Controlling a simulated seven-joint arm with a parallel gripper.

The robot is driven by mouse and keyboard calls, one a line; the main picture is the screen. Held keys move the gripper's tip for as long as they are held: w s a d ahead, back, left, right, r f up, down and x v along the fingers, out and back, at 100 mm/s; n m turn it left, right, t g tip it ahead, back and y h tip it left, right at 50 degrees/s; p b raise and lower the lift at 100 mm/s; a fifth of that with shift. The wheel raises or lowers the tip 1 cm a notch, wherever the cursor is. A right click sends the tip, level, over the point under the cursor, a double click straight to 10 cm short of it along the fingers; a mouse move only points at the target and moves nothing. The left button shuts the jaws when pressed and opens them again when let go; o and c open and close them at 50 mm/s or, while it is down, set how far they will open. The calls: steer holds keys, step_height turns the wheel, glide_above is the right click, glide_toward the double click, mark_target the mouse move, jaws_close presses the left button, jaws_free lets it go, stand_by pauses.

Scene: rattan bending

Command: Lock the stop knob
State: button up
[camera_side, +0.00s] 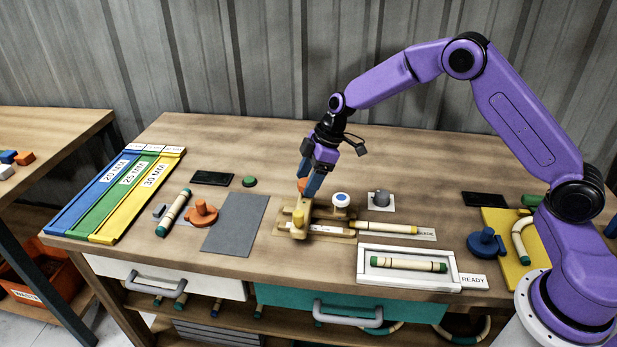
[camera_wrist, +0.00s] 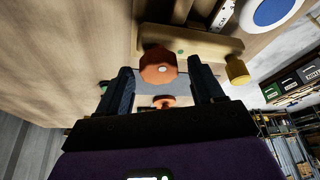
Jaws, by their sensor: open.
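The orange stop knob (camera_wrist: 158,66) shows in the wrist view as a faceted knob with a small pale spot at its middle. It stands on the wooden bending fixture (camera_side: 322,231). In the side view only a bit of the knob (camera_side: 302,184) shows beside the fingers. My gripper (camera_wrist: 161,70) is open, with one finger on each side of the knob and visible gaps between. In the side view my gripper (camera_side: 312,187) points down over the back left of the fixture. I cannot tell how deep the fingers reach around the knob.
The fixture also carries a yellow post (camera_side: 299,222) and a white knob with a blue top (camera_side: 341,199). A rattan piece (camera_side: 385,228) lies to its right. A white tray (camera_side: 408,278) stands in front. A grey mat (camera_side: 236,224) lies to the left.

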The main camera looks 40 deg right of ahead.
steer(key=c, duration=1.1)
steer(key=shift+o, duration=0.2)
steer(key=shift+m, duration=0.3)
steer(key=m, duration=0.2)
steer(key=m+t+h, duration=0.1)
steer(key=m, duration=0.1)
steer(key=shift+s+a+t, duration=0.1)
steer(key=shift+t, duration=0.2)
steer(key=m+t+h, duration=0.1)
steer(key=m, duration=0.3)
steer(key=shift+a+m, duration=0.15)
steer(key=shift+m, duration=0.15)
steer(key=m+h, duration=0.2)
steer(key=m, duration=0.2)
steer(key=shift+a+m, duration=0.15)
steer(key=shift+m, duration=0.15)
steer(key=shift+a+m+h, duration=0.1)
steer(key=shift+m+h, duration=0.7)
steer(key=shift+m, duration=1.3)
